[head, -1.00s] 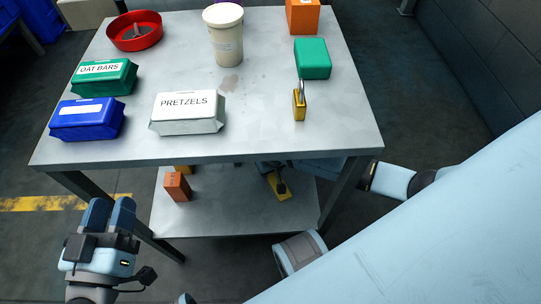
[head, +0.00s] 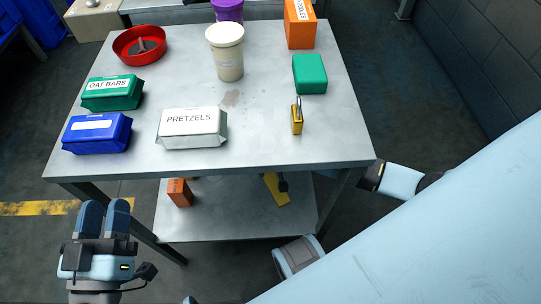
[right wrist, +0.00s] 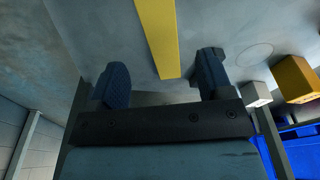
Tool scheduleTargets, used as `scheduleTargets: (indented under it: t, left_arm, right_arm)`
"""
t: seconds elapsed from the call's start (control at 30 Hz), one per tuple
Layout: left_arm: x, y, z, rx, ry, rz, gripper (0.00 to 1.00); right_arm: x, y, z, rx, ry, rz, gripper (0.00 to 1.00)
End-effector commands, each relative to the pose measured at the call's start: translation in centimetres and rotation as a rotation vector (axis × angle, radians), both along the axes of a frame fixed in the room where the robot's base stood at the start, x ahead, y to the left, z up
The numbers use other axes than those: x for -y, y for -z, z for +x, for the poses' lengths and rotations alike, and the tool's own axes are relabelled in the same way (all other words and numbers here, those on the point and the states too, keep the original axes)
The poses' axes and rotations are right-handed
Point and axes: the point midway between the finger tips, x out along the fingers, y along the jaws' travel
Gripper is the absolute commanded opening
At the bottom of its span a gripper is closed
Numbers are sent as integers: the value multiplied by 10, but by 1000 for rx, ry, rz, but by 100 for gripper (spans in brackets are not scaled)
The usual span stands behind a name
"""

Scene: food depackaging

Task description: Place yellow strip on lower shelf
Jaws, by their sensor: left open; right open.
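The yellow strip (head: 275,190) lies on the lower shelf (head: 230,220) of the metal table, partly hidden by the tabletop edge. In the right wrist view the strip (right wrist: 158,38) runs from the top edge to a point between the spread fingers of my right gripper (right wrist: 161,75). Both fingers stand clear of its sides, so the gripper is open. My left gripper (head: 103,220) is open and empty, left of the table.
On the tabletop (head: 270,150) stand a pretzels pack (head: 192,128), an oat bars pack (head: 112,93), a blue pack (head: 97,133), a padlock (head: 297,118) and a white tub (head: 226,52). An orange box (head: 179,192) stands at the lower shelf's left. The shelf's front is bare.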

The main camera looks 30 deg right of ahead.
Motion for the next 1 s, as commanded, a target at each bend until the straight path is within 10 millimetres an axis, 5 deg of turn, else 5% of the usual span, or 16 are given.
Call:
scheduleTargets:
  t: [0.1,0.3,0.87,1.0]
  left_arm:
    - [-3,-2,1,-17,-15,15,43]
    - [-7,16,3,-85,-30,61,43]
    - [-8,19,3,-93,-33,68,43]
    - [-8,16,3,-94,-33,67,43]
  right_arm:
    - [0,-25,-3,1,-1,0,73]
    - [-1,-42,-6,0,-1,0,73]
    - [0,-43,-6,0,-1,0,73]
    - [13,-45,-4,14,-27,-50,73]
